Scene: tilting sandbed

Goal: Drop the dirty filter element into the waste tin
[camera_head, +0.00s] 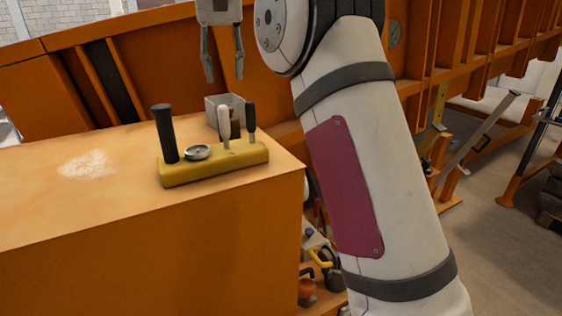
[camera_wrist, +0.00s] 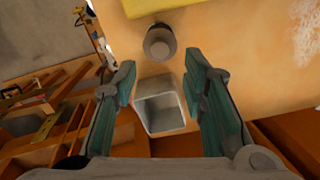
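The waste tin is a grey, square, open-topped box (camera_wrist: 160,123) near the bench edge; its visible inside looks empty. In the head view the tin (camera_head: 212,104) stands behind the yellow tool block. A short round piece with a grey rim and dark centre (camera_wrist: 160,42) stands on the bench beside the tin, apart from it; it looks like the dirty filter element. In the head view it is mostly hidden behind the tool handles. My gripper (camera_head: 223,76) is open and empty above the tin, and its spread fingers also show in the wrist view (camera_wrist: 159,75).
The yellow block (camera_head: 213,167) holds a tall black handle (camera_head: 165,133), a white handle (camera_head: 224,127), a smaller black handle (camera_head: 251,117) and a round dial (camera_head: 197,152). Pale sand (camera_head: 86,164) lies on the orange bench (camera_head: 110,200).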

